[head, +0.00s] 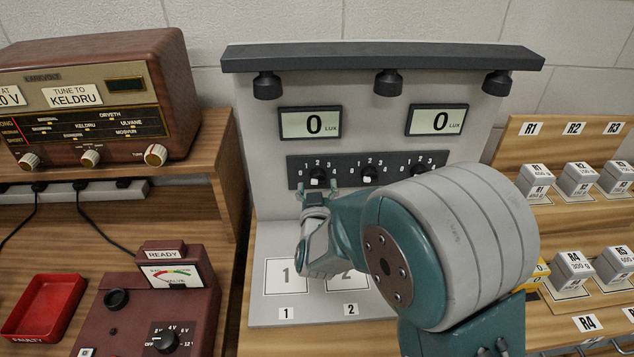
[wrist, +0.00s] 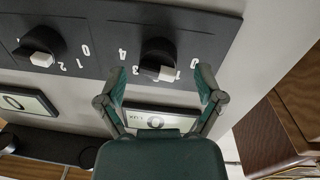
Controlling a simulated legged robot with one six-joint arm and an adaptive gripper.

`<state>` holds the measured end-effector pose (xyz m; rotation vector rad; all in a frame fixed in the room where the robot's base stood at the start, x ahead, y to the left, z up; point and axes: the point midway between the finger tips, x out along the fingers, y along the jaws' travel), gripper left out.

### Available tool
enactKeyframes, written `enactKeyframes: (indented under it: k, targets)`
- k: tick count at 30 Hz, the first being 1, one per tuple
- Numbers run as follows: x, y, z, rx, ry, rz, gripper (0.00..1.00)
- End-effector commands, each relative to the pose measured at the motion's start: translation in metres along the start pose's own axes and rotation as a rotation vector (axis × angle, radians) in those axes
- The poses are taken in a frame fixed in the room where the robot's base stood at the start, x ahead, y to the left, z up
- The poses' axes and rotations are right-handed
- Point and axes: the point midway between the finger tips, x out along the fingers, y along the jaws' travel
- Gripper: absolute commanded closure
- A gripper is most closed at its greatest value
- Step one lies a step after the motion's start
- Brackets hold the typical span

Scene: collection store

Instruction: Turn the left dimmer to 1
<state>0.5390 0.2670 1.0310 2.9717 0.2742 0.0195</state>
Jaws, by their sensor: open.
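The left dimmer (head: 317,176) is a black knob with a pale front bar on the dark strip of the grey lamp panel. Its scale runs 0 to 4; I cannot tell its exact setting. The left display (head: 310,123) above it reads 0 lux. My gripper (head: 317,192) is open just in front of this knob. In the wrist view, the picture is turned over, and the left dimmer (wrist: 158,57) lies between the spread fingertips (wrist: 160,72), slightly beyond them. No contact is visible. My arm covers part of the panel's lower right.
The middle dimmer (head: 370,173) is close on the right; a third is partly hidden by my arm. The right display (head: 436,120) reads 0 lux. A dark lamp rail (head: 380,57) overhangs the panel. A radio (head: 95,100) and a maroon meter (head: 160,300) stand left; labelled blocks (head: 578,177) stand right.

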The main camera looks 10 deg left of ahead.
Motion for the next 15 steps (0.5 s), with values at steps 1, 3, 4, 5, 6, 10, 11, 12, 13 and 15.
enactKeyframes:
  k: [1,3,4,5,6,10,11,12,13,15]
  targets:
    - [0.0054,0.0003,0.0005,0.0,0.0,0.001,0.14]
    - [0.0104,0.0006,-0.0002,0.0,0.001,0.001,0.14]
    - [0.0118,0.0006,-0.0003,0.0,0.001,0.001,0.14]
    - [0.0127,0.0007,-0.0002,0.0,0.001,0.0,0.14]
    - [0.0135,0.0007,-0.0001,0.0,0.001,0.0,0.14]
    - [0.0137,0.0006,-0.0001,-0.001,0.0,0.0,0.14]
    - [0.0136,0.0006,-0.0001,-0.001,0.0,0.0,0.14]
    - [0.0136,0.0006,-0.0001,0.0,0.0,0.0,0.14]
    - [0.0136,0.0006,-0.0001,0.0,0.0,0.0,0.18]
    - [0.0135,0.0006,-0.0001,0.0,0.0,0.0,0.5]
